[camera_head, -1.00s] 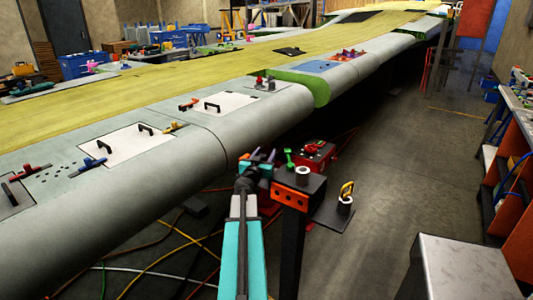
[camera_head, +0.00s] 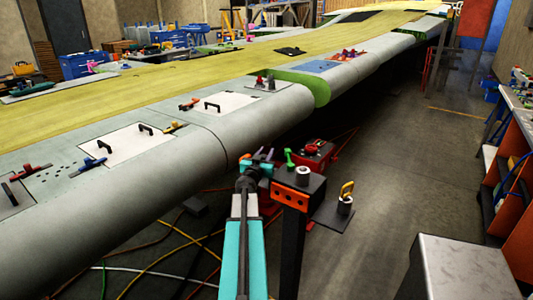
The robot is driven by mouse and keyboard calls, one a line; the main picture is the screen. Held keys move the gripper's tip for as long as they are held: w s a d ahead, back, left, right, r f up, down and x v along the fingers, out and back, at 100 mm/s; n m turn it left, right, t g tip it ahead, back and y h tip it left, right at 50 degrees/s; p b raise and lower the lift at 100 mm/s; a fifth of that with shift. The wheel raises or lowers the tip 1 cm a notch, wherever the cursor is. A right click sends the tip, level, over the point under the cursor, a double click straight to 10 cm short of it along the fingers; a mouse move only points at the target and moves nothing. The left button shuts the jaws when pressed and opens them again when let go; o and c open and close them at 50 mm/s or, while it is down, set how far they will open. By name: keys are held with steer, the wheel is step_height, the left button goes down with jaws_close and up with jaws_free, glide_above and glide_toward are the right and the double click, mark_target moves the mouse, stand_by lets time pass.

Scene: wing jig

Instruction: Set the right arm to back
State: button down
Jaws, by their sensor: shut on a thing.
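My gripper (camera_head: 262,160) is at the end of my teal and grey arm, low beside the near edge of the wing. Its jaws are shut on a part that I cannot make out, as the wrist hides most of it. Just right of it stands a black post with an orange bracket (camera_head: 290,197) with holes. A red box (camera_head: 317,156) with a green handle (camera_head: 289,158) sits behind the post. I cannot tell for sure which of these parts is the right arm of the task.
The long grey and yellow wing (camera_head: 160,165) fills the left, with handled panels on top. A black plate (camera_head: 333,218) with a yellow-handled piece (camera_head: 346,192) juts out right of the post. A grey cabinet (camera_head: 465,268) stands at front right. Cables lie on the floor below.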

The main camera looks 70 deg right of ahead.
steer(key=shift+s+a+p, duration=0.2)
steer(key=shift+s+a, duration=0.05)
steer(key=shift+s, duration=0.65)
steer(key=shift+s+a+p, duration=0.15)
steer(key=shift+s+a, duration=0.05)
steer(key=shift+s, duration=0.65)
steer(key=shift+s+f, duration=0.1)
steer(key=shift+s, duration=0.05)
steer(key=shift+s, duration=0.1)
steer(key=c, duration=1.4)
jaws_free()
steer(key=shift+s, duration=0.1)
steer(key=shift+w, duration=0.2)
steer(key=shift+a, duration=0.25)
